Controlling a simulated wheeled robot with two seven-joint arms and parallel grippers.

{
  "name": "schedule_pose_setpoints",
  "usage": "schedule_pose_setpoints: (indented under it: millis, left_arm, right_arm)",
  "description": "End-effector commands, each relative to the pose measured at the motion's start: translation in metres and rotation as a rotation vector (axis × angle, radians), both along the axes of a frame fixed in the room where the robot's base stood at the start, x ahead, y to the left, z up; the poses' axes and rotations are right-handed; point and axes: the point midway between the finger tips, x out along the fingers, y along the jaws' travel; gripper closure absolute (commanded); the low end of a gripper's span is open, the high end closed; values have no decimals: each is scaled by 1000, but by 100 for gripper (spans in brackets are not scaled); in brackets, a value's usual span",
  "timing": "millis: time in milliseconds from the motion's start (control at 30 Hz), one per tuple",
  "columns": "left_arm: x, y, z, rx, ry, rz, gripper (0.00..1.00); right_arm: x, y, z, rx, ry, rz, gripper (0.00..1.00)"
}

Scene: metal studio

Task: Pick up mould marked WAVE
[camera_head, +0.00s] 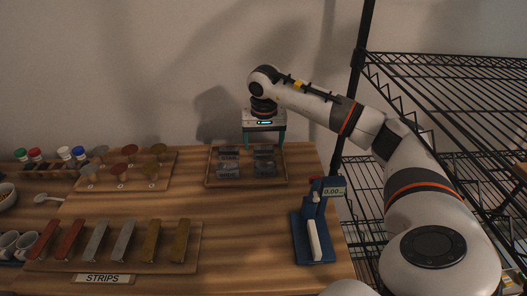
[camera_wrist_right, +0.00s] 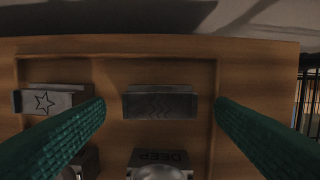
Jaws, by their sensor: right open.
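The mould with zigzag wave lines (camera_wrist_right: 160,103) is a dark grey block in the wooden tray (camera_wrist_right: 120,45). In the head view it appears to be the back right block (camera_head: 264,151) of the tray (camera_head: 246,183). My right gripper (camera_head: 264,143) is at the tray's back right, pointing down. In the right wrist view its two green fingers (camera_wrist_right: 160,120) are wide apart, with the wave mould between them and clear gaps on both sides. The gripper is open and empty. My left gripper is not in view.
A star-marked mould (camera_wrist_right: 48,101) is left of the wave mould, and one marked DEEP (camera_wrist_right: 160,158) is in front. A blue device with a display (camera_head: 312,222) stands right. Strips (camera_head: 110,240) lie front left. A black wire shelf (camera_head: 450,70) stands at the right.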

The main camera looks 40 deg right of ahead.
Motion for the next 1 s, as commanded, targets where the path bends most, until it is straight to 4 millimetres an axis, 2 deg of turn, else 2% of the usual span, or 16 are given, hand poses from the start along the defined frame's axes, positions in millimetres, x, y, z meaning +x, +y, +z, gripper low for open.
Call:
schedule_pose_setpoints:
  millis: [133, 400, 767, 1000]
  left_arm:
    - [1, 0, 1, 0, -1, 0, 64]
    - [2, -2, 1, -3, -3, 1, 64]
    - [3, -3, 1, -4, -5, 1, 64]
    - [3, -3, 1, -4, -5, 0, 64]
  right_arm:
    - [2, -1, -16, 1, 2, 0, 22]
    - [2, -2, -18, 0, 0, 0, 22]
    - [2, -2, -18, 0, 0, 0, 81]
    - [3, -2, -16, 0, -3, -1, 82]
